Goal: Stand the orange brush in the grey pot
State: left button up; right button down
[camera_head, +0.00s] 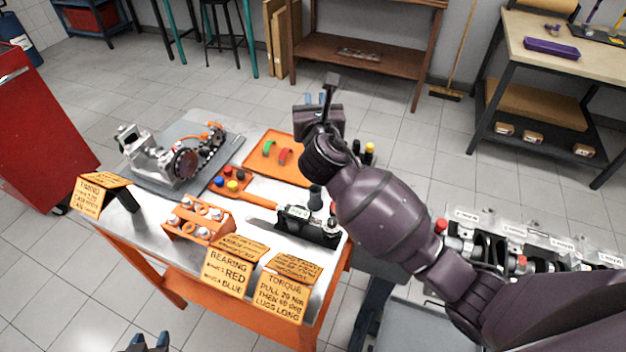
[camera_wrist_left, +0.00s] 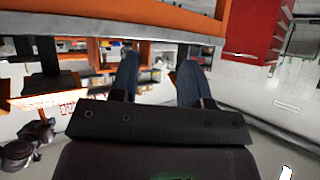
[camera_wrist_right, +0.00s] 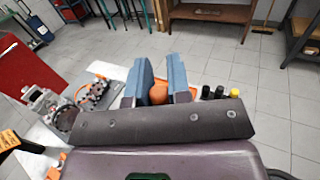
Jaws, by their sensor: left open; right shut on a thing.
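My right gripper (camera_head: 316,98) is raised over the far right of the work table, its blue fingers shut on a rounded orange piece (camera_wrist_right: 158,92), which looks like part of the orange brush. In the head view a dark upright piece (camera_head: 331,82) shows by these fingers; I cannot tell if it belongs to the brush. A small dark grey cylinder (camera_head: 315,196), possibly the grey pot, stands on the table behind the black block, below my right arm. My left gripper (camera_head: 147,343) is open and empty in front of the table; its spread fingers show in the left wrist view (camera_wrist_left: 158,82).
The table holds an engine part (camera_head: 180,158) on a grey mat, an orange tray (camera_head: 262,172), an orange rack (camera_head: 198,222) and folded signs (camera_head: 228,274). Black and yellow-topped bottles (camera_head: 369,152) stand beside my right wrist. A cylinder head (camera_head: 490,250) lies at right.

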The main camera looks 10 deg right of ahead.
pick_arm(q)
jog(key=shift+w+d+f+b, duration=0.1)
jog(key=shift+w+f+b, duration=0.2)
jog(key=shift+f+b, duration=0.5)
jog(key=shift+w+f+b, duration=0.3)
jog(key=shift+f+b, duration=0.1)
jog(key=shift+b, duration=0.7)
pick_arm(e)
jog(key=shift+f, duration=8.9)
pick_arm(q)
jog(key=shift+f, duration=0.15)
pick_arm(e)
jog(key=shift+f, duration=0.2)
jog(key=c, duration=1.1)
grip_release()
pick_arm(q)
jog(key=shift+s+f, duration=0.1)
jog(key=shift+s, duration=0.15)
pick_arm(e)
jog(key=shift+r, duration=0.1)
